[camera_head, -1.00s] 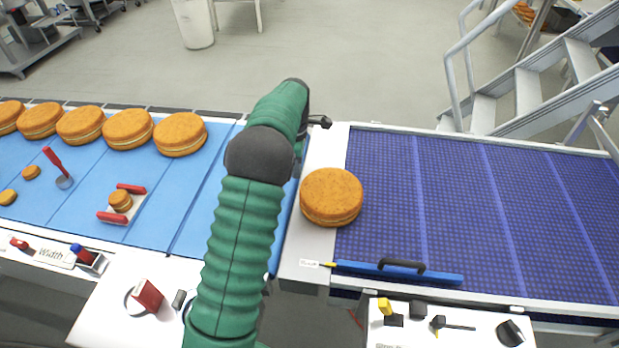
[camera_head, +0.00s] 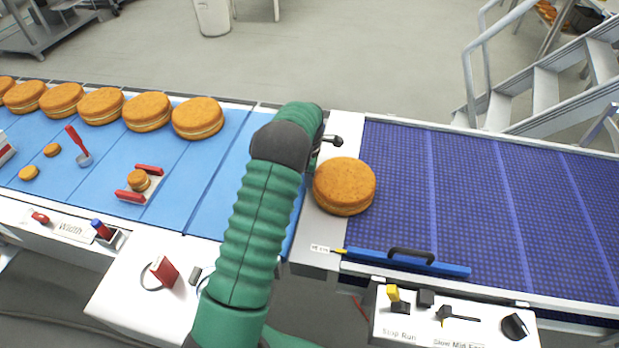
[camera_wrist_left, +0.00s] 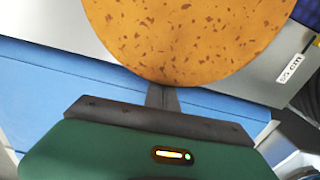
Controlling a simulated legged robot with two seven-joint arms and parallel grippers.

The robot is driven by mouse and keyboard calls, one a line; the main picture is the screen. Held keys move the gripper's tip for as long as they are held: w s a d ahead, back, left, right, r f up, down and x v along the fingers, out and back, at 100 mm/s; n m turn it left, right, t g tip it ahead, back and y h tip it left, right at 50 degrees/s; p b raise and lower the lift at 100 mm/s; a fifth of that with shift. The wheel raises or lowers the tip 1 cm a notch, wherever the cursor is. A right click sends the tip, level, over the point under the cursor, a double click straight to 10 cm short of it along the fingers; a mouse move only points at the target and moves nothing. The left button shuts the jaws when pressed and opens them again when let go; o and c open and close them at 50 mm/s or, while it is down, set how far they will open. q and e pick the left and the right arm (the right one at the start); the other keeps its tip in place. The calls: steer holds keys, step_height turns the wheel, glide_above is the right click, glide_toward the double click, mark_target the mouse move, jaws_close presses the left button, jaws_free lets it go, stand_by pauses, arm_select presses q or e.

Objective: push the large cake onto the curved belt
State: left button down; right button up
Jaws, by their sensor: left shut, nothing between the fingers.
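The large cake (camera_head: 345,185), round and orange-brown with a pale filling line, sits upright across the metal plate (camera_head: 313,238) and the left edge of the dark blue gridded belt (camera_head: 470,200). This belt looks straight in the part that shows. My left gripper (camera_head: 332,141) is shut and empty, at the cake's far left side, mostly hidden by my green arm. In the left wrist view its dark fingers (camera_wrist_left: 162,97) meet the edge of the cake (camera_wrist_left: 190,35); whether they touch cannot be told. My right gripper is not in view.
A row of large cakes (camera_head: 197,118) lies on the light blue belt (camera_head: 215,200) at left, with small cakes and a red-handled tool. A blue bar with a black handle (camera_head: 410,257) lies along the dark belt's near edge. The dark belt is otherwise clear.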

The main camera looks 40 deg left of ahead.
mark_target(362, 186)
arm_select(q)
steer(key=w+d, duration=0.1)
steer(key=w+d+p, duration=0.1)
steer(key=d, duration=0.1)
steer(key=w+d+p, duration=0.1)
steer(key=shift+w+d+f, duration=0.1)
steer(key=shift+w+d, duration=0.2)
steer(key=shift+d, duration=0.1)
steer(key=w+d, duration=0.1)
steer(key=d, duration=0.2)
steer(key=w+d, duration=0.2)
steer(key=d, duration=0.1)
steer(key=w+d, duration=0.2)
steer(key=d, duration=0.1)
steer(key=shift+w+d+p, duration=0.1)
steer(key=shift+w+p, duration=0.05)
steer(key=shift+p, duration=0.15)
steer(key=shift+a, duration=0.25)
